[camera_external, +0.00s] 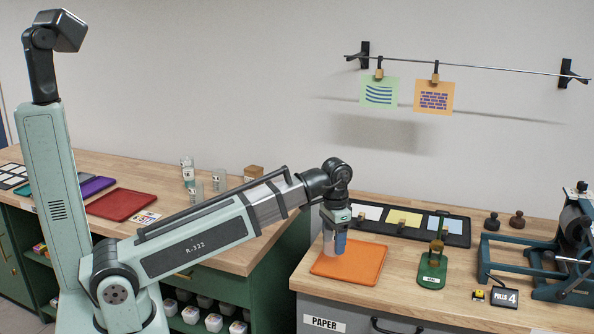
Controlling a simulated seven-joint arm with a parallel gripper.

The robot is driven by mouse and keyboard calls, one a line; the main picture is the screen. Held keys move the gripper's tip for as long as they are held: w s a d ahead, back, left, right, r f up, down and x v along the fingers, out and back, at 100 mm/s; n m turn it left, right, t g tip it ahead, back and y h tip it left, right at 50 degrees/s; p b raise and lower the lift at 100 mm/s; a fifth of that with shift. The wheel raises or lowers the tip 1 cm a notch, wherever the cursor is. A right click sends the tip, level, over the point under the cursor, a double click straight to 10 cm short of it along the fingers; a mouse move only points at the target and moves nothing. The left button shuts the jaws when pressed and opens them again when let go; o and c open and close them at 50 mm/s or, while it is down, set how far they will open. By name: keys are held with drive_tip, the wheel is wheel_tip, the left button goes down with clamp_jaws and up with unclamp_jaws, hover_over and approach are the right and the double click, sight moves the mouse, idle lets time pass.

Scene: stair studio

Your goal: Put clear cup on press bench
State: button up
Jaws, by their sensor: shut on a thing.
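My gripper (340,235) points down at the left end of the right-hand bench, the press bench (460,277). It is shut on a clear cup (328,244), which shows as a pale see-through shape at the fingers. The cup appears upright, over or on the back part of an orange tray (350,264). I cannot tell whether its base touches the tray. The fingers and wrist hide part of the cup.
A black tray of coloured cards (412,222) lies behind. A green stand (432,268), a small yellow item (478,295) and a blue press (560,245) stand to the right. More clear containers (218,181) and a red tray (121,204) are on the left bench.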

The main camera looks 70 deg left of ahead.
drive_tip(key=s+a+r+n, duration=0.15)
drive_tip(key=a+n, duration=0.25)
drive_tip(key=a, duration=3.3)
drive_tip(key=s+a, duration=0.3)
drive_tip(key=a, duration=0.3)
drive_tip(key=s+a, duration=0.3)
drive_tip(key=a, duration=0.4)
drive_tip(key=s+a+r+n, duration=0.1)
drive_tip(key=s+a+n, duration=0.2)
drive_tip(key=s+a, duration=1.6)
drive_tip(key=s+a+n, duration=0.1)
drive_tip(key=s+a, duration=0.5)
drive_tip(key=s, duration=0.5)
drive_tip(key=s+a+n, duration=0.1)
drive_tip(key=s+a, duration=0.6)
drive_tip(key=s, duration=0.4)
drive_tip(key=shift+f, duration=4.7)
drive_tip(key=o, duration=1)
drive_tip(key=shift+f, duration=0.15)
drive_tip(key=shift+o, duration=0.2)
